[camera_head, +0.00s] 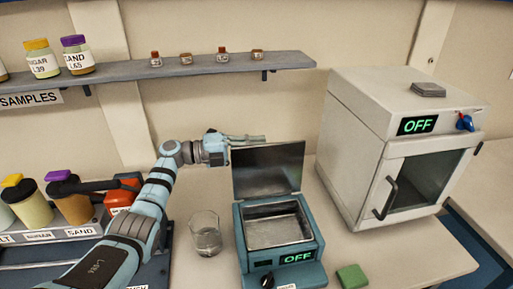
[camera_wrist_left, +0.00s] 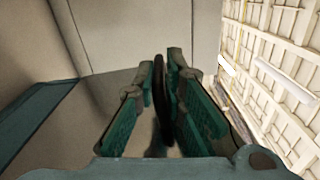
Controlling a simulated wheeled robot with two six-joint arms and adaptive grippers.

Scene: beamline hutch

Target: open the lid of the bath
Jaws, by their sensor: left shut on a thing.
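The bath (camera_head: 240,235) is a teal box with a bare metal basin and a green "OFF" display on its front. Its lid (camera_head: 270,172) stands about upright at the back edge, so the basin is uncovered. My left gripper (camera_head: 255,140) is at the lid's top edge, near its left corner. In the left wrist view, the fingers (camera_wrist_left: 163,85) are closed around a thin dark piece, which looks like the lid's handle or edge. My right gripper is in neither view.
A glass beaker (camera_head: 206,238) stands just left of the bath. A white oven (camera_head: 355,135) with an "OFF" display is to the right. A green block (camera_head: 352,276) lies at the front right. A shelf (camera_head: 200,66) with jars runs above; sample bottles (camera_head: 75,205) stand left.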

